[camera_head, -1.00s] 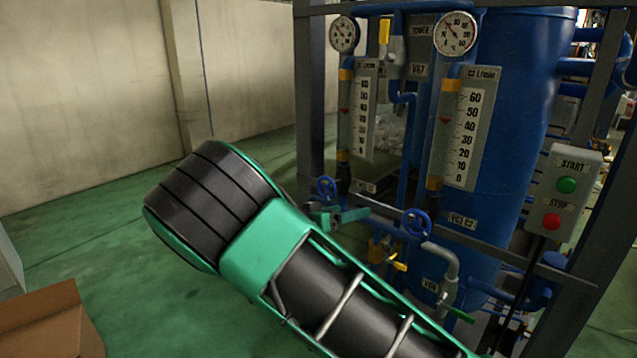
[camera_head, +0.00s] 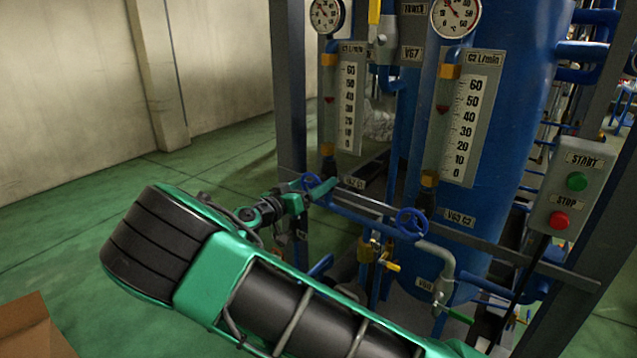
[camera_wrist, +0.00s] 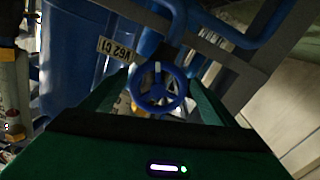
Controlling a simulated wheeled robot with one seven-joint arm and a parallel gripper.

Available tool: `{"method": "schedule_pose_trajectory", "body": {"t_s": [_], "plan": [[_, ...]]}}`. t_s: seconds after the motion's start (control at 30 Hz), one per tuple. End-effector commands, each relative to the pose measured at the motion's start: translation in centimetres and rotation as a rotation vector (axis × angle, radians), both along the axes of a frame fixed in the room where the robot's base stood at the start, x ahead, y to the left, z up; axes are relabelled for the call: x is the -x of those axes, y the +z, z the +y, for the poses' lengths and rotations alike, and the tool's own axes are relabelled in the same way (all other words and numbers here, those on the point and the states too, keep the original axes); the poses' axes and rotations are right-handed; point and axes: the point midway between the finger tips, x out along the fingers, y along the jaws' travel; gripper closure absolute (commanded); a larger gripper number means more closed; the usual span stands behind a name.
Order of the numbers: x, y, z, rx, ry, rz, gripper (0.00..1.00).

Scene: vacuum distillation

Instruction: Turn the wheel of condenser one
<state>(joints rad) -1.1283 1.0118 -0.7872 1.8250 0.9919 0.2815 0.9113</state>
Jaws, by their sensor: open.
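The blue handwheel of condenser one (camera_head: 311,181) sits under the left flow meter, partly hidden by my gripper in the head view. In the wrist view this spoked blue wheel (camera_wrist: 158,88) faces me, with a tilted "VG2 C1" label (camera_wrist: 117,48) just beside it. My green gripper (camera_head: 318,190) is open at the wheel. In the wrist view its two green fingers (camera_wrist: 158,100) lie to the left and right of the wheel, with gaps showing. I cannot tell how deep the wheel lies between the fingertips.
A second blue handwheel (camera_head: 411,223), marked VG3 C2, is to the right. Flow meters (camera_head: 343,105) and a blue tank (camera_head: 510,110) rise behind. A start/stop box (camera_head: 570,190) hangs at right. A cardboard box (camera_head: 30,330) is at lower left. The green floor at left is open.

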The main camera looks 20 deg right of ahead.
Motion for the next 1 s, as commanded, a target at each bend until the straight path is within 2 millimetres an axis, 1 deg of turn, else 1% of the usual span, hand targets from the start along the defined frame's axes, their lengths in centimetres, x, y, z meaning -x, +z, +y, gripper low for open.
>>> {"method": "schedule_pose_trajectory", "body": {"t_s": [0.03, 0.2, 0.33, 0.57, 0.6, 0.67, 0.7, 0.77, 1.0], "plan": [[-0.4, 0.0, -0.6, 0.0, -0.001, 0.0, 0.2], [-1.4, 0.0, -1.9, 0.0, -0.001, 0.0, 0.2], [-1.7, 0.0, -2.3, 0.0, 0.001, 0.0, 0.2], [-1.7, 0.0, -2.3, 0.0, 0.001, 0.0, 0.2], [-1.7, 0.0, -2.3, 0.0, 0.001, 0.0, 0.22], [-1.7, 0.0, -2.3, 0.0, 0.001, 0.0, 0.36], [-1.7, 0.0, -2.3, 0.0, 0.001, 0.0, 0.46], [-1.7, 0.0, -2.3, 0.0, 0.001, 0.0, 0.6], [-1.8, 0.0, -2.2, 0.019, 0.003, 0.027, 0.61]]}}
